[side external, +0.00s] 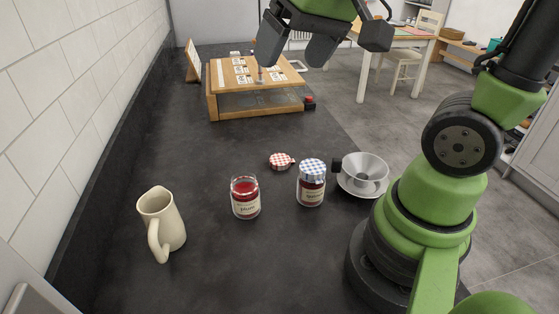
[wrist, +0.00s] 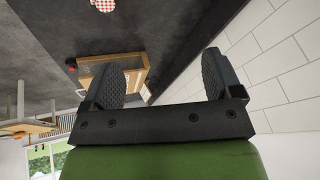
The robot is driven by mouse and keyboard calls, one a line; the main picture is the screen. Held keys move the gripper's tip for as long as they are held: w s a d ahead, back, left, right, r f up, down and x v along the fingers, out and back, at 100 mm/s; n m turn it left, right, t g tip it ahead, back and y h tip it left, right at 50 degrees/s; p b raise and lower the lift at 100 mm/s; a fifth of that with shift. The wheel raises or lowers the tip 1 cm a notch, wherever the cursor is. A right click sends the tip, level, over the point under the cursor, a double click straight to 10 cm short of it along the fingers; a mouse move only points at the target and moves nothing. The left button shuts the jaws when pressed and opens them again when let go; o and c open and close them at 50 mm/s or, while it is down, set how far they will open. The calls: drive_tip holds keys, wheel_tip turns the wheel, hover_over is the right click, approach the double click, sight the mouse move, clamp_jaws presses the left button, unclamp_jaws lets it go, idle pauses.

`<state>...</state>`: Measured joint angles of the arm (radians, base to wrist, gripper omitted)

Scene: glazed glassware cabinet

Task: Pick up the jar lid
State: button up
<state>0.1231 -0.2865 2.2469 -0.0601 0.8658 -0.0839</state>
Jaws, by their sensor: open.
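The jar lid (side external: 281,161), red-and-white checked, lies flat on the dark counter behind the two jars. It also shows, partly cut off, at the top edge of the wrist view (wrist: 104,5). An open jar of red jam (side external: 245,198) stands in front of it, to the left. A second jar (side external: 311,184) with a blue-and-white checked lid stands to the right. My gripper (side external: 294,50) is open and empty, high above the counter and well apart from the lid. Its two spread fingers show in the wrist view (wrist: 162,62).
A cream jug (side external: 162,224) stands at the left. A grey funnel or cup (side external: 364,172) sits on a pale saucer at the right. A wooden glazed cabinet (side external: 258,109) with a small red knob lies at the back. The counter between cabinet and lid is clear. A tiled wall (side external: 85,90) borders the left.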

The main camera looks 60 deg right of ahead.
drive_tip(key=w+d+f+g, duration=0.2)
drive_tip(key=w+d+f, duration=0.2)
drive_tip(key=w, duration=0.1)
drive_tip(key=g, duration=0.3)
hover_over(281, 160)
drive_tip(key=shift+h, duration=0.4)
wheel_tip(281, 160, down, 20)
drive_tip(key=shift+d+f, duration=0.1)
drive_tip(key=shift+f, duration=0.15)
wheel_tip(281, 160, down, 6)
drive_tip(key=shift+r, duration=0.15)
drive_tip(key=shift+c, duration=0.2)
drive_tip(key=c, duration=0.9)
